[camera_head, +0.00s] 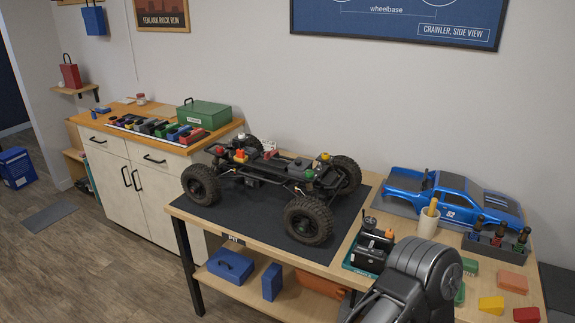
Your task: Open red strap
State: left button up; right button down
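The RC crawler chassis (272,178) stands on a black mat (262,226) on the wooden workbench, its body shell off and its big black tyres on the mat. Small red, yellow, white and green parts sit on top of it. A red part (240,158) shows near its left end, but it is too small to tell whether it is the red strap or whether it is open. One of my arms (425,270), grey and black, rises at the bottom right. Neither gripper is in view.
A blue truck body (450,196) lies at the back right. A black device (371,248) sits in a green tray beside the mat. A bottle rack (497,244) and coloured blocks (512,281) occupy the right end. The mat's front is clear.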

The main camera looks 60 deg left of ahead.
aim_at(268, 156)
jog(key=i+j, duration=0.3)
jog(key=i, duration=0.15)
jog(key=i+j+u, duration=0.1)
jog(key=i+j, duration=0.2)
jog(key=i, duration=0.2)
jog(key=u, duration=2.65)
jog(key=i+j+z, duration=0.1)
jog(key=j+z, duration=0.35)
jog(key=j, duration=0.3)
